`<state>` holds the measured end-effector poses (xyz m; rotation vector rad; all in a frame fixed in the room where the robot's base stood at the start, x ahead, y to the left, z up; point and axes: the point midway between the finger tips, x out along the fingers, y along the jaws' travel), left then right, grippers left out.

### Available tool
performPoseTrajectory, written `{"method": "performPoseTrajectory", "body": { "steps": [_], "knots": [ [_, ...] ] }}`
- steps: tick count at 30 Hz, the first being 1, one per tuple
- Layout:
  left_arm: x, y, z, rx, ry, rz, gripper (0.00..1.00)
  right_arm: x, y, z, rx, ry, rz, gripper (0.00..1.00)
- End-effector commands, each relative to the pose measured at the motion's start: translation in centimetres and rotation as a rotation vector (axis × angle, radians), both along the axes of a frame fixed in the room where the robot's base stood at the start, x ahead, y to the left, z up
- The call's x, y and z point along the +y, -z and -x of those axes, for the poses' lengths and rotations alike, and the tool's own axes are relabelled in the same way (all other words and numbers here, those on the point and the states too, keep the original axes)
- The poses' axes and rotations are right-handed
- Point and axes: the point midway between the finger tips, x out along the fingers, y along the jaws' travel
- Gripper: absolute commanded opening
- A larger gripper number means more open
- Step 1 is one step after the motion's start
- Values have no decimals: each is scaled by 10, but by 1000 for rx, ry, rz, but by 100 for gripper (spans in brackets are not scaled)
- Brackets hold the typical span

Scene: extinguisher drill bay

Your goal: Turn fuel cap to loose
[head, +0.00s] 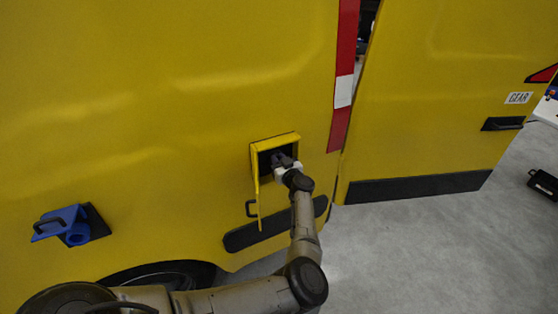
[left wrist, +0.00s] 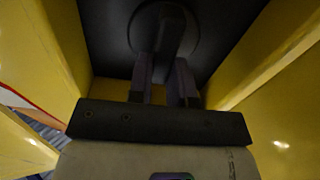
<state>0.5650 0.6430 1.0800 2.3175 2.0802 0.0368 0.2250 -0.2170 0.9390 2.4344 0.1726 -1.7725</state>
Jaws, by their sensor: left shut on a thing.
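The fuel cap (left wrist: 148,28) is a round dark disc with a raised bar, set in the dark back of a yellow-walled recess. My left gripper (left wrist: 164,82) reaches into this recess, with its fingers on either side of the cap's bar and shut on it. In the head view my left gripper (head: 283,161) is inside the square filler opening (head: 275,139), and the cap is mostly hidden behind it. The yellow filler door (head: 255,182) stands open at the opening's left side. Any mark on the cap is too dark to read. My right gripper is not in view.
A black strip (head: 250,234) and wheel arch lie below the opening. A yellow door panel (head: 430,100) stands to the right. Grey floor (head: 430,245) is clear; a black case (head: 543,183) lies at far right.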

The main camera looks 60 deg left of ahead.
Motion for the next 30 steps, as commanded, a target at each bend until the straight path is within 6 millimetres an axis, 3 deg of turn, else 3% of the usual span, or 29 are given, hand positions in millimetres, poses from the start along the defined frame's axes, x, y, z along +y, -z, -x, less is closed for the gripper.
{"method": "performPoseTrajectory", "body": {
  "steps": [15, 30],
  "knots": [
    [1, 1, 8, -410, 0, 42, 0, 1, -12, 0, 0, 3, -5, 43],
    [2, 9, 15, -883, -1, 94, 0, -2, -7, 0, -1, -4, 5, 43]
  ]
}}
